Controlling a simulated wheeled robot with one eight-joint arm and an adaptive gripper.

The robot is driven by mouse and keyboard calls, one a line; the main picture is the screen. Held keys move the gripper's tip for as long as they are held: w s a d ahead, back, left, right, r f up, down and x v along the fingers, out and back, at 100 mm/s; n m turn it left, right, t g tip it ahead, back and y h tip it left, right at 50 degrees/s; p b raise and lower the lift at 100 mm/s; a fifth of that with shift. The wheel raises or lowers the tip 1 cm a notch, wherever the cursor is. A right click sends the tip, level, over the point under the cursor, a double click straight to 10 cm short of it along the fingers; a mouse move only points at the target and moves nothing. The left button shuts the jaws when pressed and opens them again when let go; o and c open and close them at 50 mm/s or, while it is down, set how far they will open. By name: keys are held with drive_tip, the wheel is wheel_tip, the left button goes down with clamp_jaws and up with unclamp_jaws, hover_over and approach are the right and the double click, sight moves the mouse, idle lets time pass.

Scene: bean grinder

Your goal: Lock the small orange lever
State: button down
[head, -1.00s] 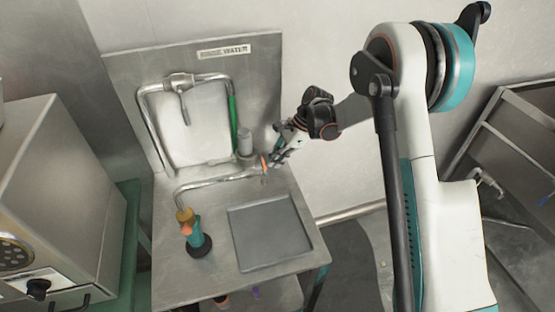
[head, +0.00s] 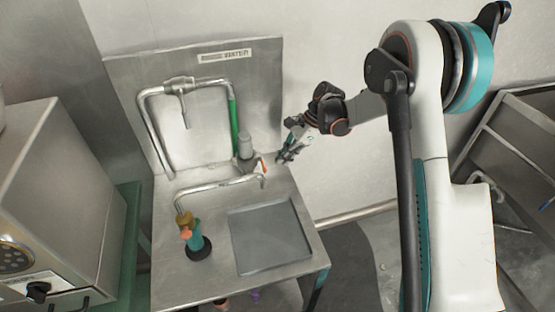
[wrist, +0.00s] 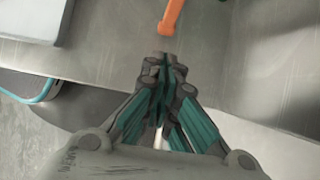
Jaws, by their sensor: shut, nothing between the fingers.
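The small orange lever (head: 263,166) sits at the back right of the steel sink stand, by the end of the horizontal pipe. In the wrist view the orange lever (wrist: 171,15) shows at the top edge, just beyond my fingertips and apart from them; its upper part is cut off by the frame. My gripper (head: 280,158) is to the right of the lever in the head view, over the stand's right rear edge. In the wrist view my gripper (wrist: 163,62) is shut, its fingertips together with nothing between them.
A bent steel pipe (head: 215,187) runs from the lever to a teal and orange fitting (head: 194,238) at the left. A grey cylinder (head: 245,147) and a green tube (head: 233,112) stand behind the lever. A flat square tray (head: 270,236) lies in front. The wall is close behind.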

drive_tip(key=d+p+v, duration=0.1)
drive_tip(key=p+v, duration=0.2)
drive_tip(key=v, duration=0.7)
drive_tip(key=s+d+r+n+t+h, duration=0.1)
drive_tip(key=s+d+r+n+t, duration=0.15)
drive_tip(key=s+r, duration=0.55)
drive_tip(key=s+d+r+n+t+h, duration=0.2)
drive_tip(key=s+d+r+n, duration=0.15)
drive_tip(key=s+r, duration=0.35)
drive_tip(key=s+d+r+n+t+h, duration=0.1)
drive_tip(key=s+d+n+t+h, duration=0.2)
drive_tip(key=s+n, duration=0.5)
drive_tip(key=s+d+t, duration=0.1)
drive_tip(key=s+d, duration=0.1)
drive_tip(key=s, duration=0.8)
drive_tip(key=shift+d+n, duration=0.25)
drive_tip(key=shift+n, duration=0.15)
drive_tip(key=shift+a+r+t, duration=0.1)
drive_tip(key=shift+r+t, duration=0.05)
drive_tip(key=shift+t, duration=0.1)
